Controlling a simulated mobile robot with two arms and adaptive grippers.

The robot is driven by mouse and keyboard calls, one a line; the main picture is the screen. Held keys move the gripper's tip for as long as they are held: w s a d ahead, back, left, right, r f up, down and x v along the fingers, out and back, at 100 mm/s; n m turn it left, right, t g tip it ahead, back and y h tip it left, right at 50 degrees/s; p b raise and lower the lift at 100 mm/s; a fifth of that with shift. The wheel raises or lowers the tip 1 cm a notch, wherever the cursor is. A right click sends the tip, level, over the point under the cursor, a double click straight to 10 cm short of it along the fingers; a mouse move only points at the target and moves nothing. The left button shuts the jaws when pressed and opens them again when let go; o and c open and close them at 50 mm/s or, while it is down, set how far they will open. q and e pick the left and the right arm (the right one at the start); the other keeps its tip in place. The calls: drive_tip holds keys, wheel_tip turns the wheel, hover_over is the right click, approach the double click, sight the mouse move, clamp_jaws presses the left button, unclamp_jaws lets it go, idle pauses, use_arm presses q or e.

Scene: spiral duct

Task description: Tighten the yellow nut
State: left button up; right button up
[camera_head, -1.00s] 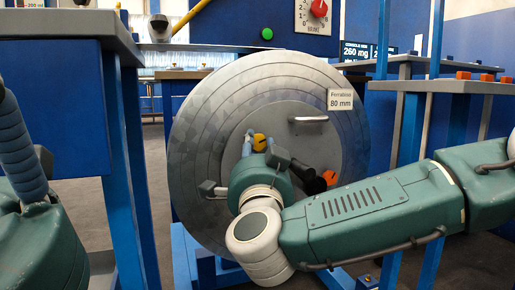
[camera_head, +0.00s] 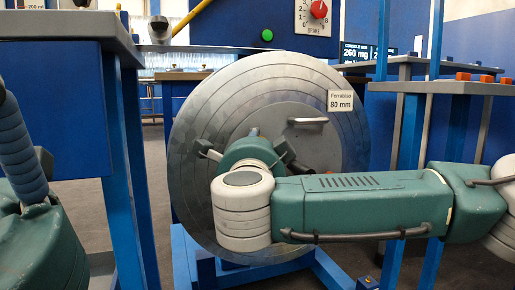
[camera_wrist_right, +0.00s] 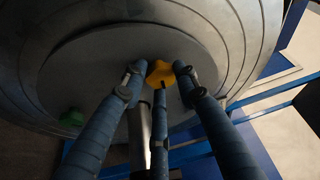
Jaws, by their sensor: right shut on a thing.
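The yellow nut (camera_wrist_right: 160,73) sits on the grey hub plate of a large round metal disc (camera_head: 205,110), seen in the right wrist view. My right gripper (camera_wrist_right: 158,80) has its blue ribbed fingers around the nut and is shut on it. In the head view, the green gripper body and the pale wrist hide the nut, and a fingertip of my right gripper (camera_head: 254,132) shows against the hub. A blue ribbed finger and green body of my left gripper (camera_head: 20,150) stand at the left edge, cut off by the frame, so its opening cannot be judged.
A metal handle (camera_head: 307,121) sticks out of the hub at upper right. A green part (camera_wrist_right: 72,117) shows by the hub in the wrist view. Blue-framed benches stand left (camera_head: 118,150) and right (camera_head: 460,88) of the disc.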

drive_tip(key=shift+w+d+r+m+g+y, duration=0.15)
drive_tip(key=shift+m+g+y, duration=0.55)
drive_tip(key=shift+m, duration=1.25)
drive_tip(key=shift+s+r+m+g+y, duration=0.1)
drive_tip(key=shift+r+m+g+y, duration=0.3)
drive_tip(key=shift+m+g, duration=1.05)
drive_tip(key=shift+w+d+r+m+g+y, duration=0.2)
drive_tip(key=shift+m+y, duration=0.5)
drive_tip(key=shift+m, duration=1.8)
drive_tip(key=shift+s, duration=0.15)
drive_tip(key=o, duration=0.8)
drive_tip(key=shift+o, duration=0.2)
drive_tip(key=shift+f, duration=0.1)
